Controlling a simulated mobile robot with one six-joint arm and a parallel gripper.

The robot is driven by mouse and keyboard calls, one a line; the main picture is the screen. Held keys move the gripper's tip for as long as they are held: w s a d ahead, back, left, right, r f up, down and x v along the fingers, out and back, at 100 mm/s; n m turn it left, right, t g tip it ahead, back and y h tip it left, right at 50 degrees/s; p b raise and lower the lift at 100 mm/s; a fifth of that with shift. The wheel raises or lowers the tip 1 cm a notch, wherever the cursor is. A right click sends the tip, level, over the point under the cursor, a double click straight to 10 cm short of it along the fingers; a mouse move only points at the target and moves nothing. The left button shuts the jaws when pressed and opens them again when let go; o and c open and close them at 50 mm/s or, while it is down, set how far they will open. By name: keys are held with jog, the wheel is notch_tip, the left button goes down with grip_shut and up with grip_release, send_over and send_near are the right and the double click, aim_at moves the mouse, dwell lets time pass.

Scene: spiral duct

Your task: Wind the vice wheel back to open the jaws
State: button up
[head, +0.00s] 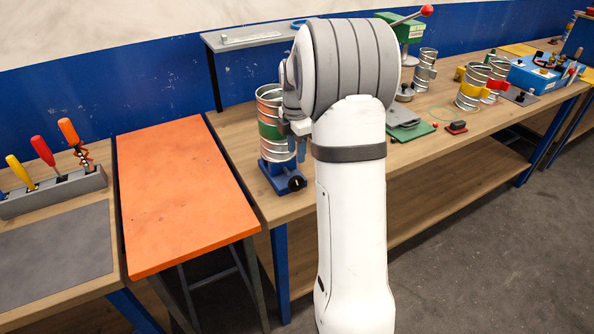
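A blue vice (279,176) stands at the near left corner of the wooden workbench. Its dark wheel (297,184) with a small light mark faces the front of the bench. A silver spiral duct (268,94) with a green band stands upright at the vice; whether the jaws touch it cannot be made out. My gripper (297,134) is just right of the duct, above the wheel. My arm covers much of it, so its fingers and any grip are unclear.
An orange table (178,190) stands left of the workbench (232,150). Further left is a grey holder (56,192) with coloured-handled tools. Several more duct pieces, a green press (405,30) and a blue box (535,75) stand along the bench to the right.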

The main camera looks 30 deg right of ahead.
aim_at(296, 177)
notch_tip(296, 177, down, 12)
jog(key=shift+r+p, duration=0.1)
jog(key=shift+p, duration=0.6)
grip_shut()
